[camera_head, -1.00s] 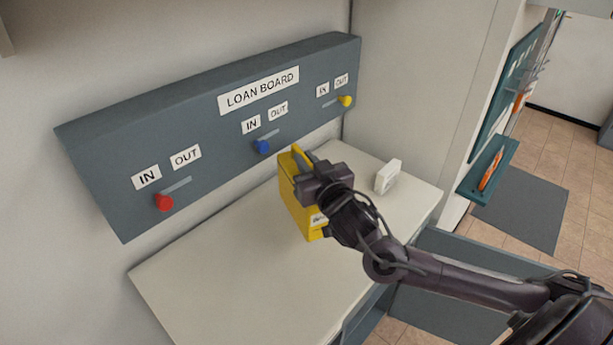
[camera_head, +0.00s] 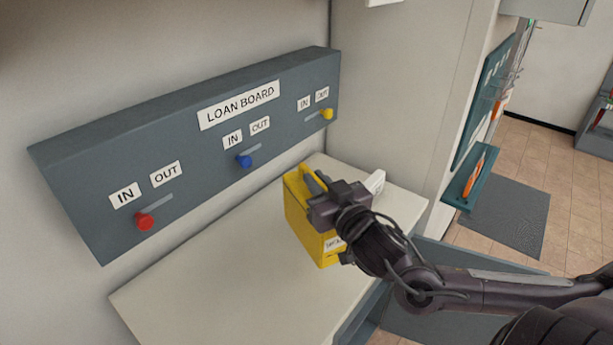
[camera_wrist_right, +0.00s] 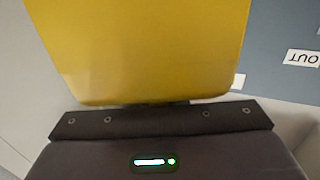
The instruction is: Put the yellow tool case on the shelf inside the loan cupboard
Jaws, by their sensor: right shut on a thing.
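The yellow tool case (camera_head: 305,220) is upright over the pale counter top (camera_head: 215,285), below the loan board. I cannot tell whether its base touches the counter. My right gripper (camera_head: 318,192) is shut on the case near its top handle. In the right wrist view, the yellow case side (camera_wrist_right: 140,50) fills the upper middle, right against the gripper. My left gripper is not in view. I cannot make out the inside of the loan cupboard or its shelf.
The loan board (camera_head: 200,145) has red (camera_head: 145,222), blue (camera_head: 244,161) and yellow (camera_head: 327,114) pegs. A small white block (camera_head: 376,182) stands just behind my right gripper. A grey-blue panel (camera_head: 480,257) lies beyond the counter's right end. The counter's near left part is clear.

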